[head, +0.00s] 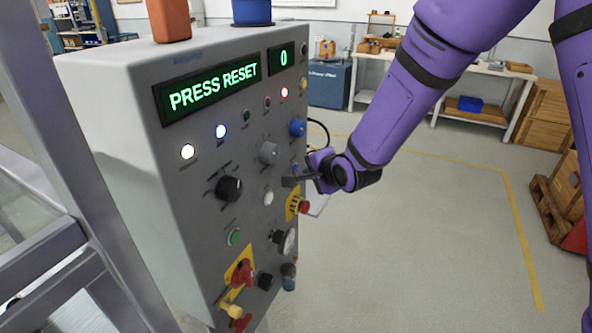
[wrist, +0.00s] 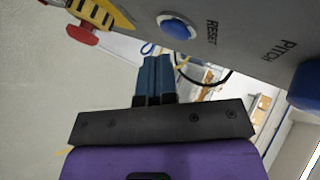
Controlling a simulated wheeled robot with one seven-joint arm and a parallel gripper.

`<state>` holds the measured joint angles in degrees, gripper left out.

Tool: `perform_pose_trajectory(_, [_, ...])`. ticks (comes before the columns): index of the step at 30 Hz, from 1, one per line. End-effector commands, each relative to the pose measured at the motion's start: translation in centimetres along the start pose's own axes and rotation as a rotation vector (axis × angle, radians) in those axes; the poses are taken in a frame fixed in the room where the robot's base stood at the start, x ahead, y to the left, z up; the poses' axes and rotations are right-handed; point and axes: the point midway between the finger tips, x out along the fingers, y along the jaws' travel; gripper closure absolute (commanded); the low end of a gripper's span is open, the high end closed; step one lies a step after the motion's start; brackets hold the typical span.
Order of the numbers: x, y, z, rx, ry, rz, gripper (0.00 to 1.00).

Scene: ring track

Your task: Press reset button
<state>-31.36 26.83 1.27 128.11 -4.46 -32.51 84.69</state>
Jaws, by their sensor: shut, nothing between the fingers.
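The reset button (wrist: 177,27) is a round blue button with a metal rim, beside the word RESET on the grey panel in the wrist view. My gripper (wrist: 157,62) is shut and empty, its blue fingers side by side and pointing toward the panel, close to the button. A gap appears between fingertips and button; whether they touch cannot be told for sure. The green display (head: 213,87) reads PRESS RESET, and a small display (head: 281,57) reads 0.
A red emergency button (head: 304,207) on a yellow plate sits just below my gripper. A blue knob (head: 297,127), labelled PITCH in the wrist view, is above it. Other knobs and lamps cover the control box (head: 120,125). The floor (head: 420,240) right of it is clear.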

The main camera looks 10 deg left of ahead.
Motion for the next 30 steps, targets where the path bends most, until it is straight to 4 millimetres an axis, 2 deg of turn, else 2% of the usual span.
perform_pose_trajectory(30, [0.6, -0.45, 0.44, 0.0, 0.0, 0.0, 1.0])
